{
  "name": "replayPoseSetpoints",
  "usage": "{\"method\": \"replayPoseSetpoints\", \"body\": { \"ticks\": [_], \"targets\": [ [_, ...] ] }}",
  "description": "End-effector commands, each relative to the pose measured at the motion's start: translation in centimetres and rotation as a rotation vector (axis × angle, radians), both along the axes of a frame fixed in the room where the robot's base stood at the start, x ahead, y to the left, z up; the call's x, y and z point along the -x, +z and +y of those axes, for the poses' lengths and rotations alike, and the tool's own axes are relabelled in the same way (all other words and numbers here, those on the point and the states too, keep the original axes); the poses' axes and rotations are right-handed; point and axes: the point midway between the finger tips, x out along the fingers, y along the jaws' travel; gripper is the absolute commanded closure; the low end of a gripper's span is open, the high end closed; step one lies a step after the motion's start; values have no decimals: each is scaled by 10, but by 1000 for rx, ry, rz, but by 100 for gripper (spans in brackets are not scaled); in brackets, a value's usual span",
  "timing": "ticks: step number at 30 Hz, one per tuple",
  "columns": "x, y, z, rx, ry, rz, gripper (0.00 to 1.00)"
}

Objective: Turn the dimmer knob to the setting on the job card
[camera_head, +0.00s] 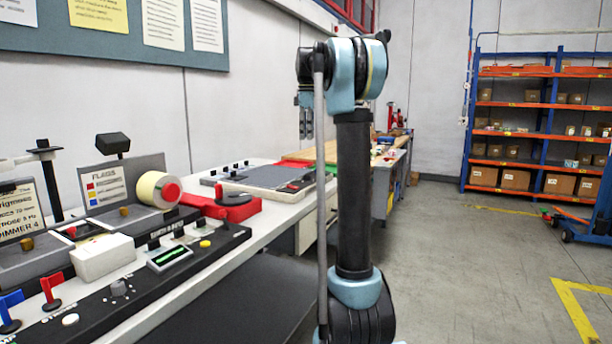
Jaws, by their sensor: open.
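A grey round knob (119,288) stands on the black control panel (140,300) at the lower left. It looks like the dimmer knob, but its label and scale are too small to read. The job card (20,212) stands at the left edge, partly cut off. Its last line reads DIMMER, followed by what looks like a 4. My arm rises through the middle of the view. My gripper (306,124) hangs small behind the upper arm, fingers down, open and empty. It is far from the knob, beyond it and to the right.
Near the knob are a white block (102,257), red (50,291) and blue (10,311) flag levers, a green-lit display (170,257) and a yellow button (204,244). A label roll (157,190) stands behind. Open floor and an orange-blue rack (540,125) lie right.

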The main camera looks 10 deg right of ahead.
Motion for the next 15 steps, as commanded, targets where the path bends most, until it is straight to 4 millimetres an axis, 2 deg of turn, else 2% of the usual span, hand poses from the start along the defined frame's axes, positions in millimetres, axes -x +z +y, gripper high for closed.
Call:
{"method": "replayPoseSetpoints", "body": {
  "ticks": [15],
  "targets": [
    [1,-87,0,0,-2,0,55]
  ]
}}
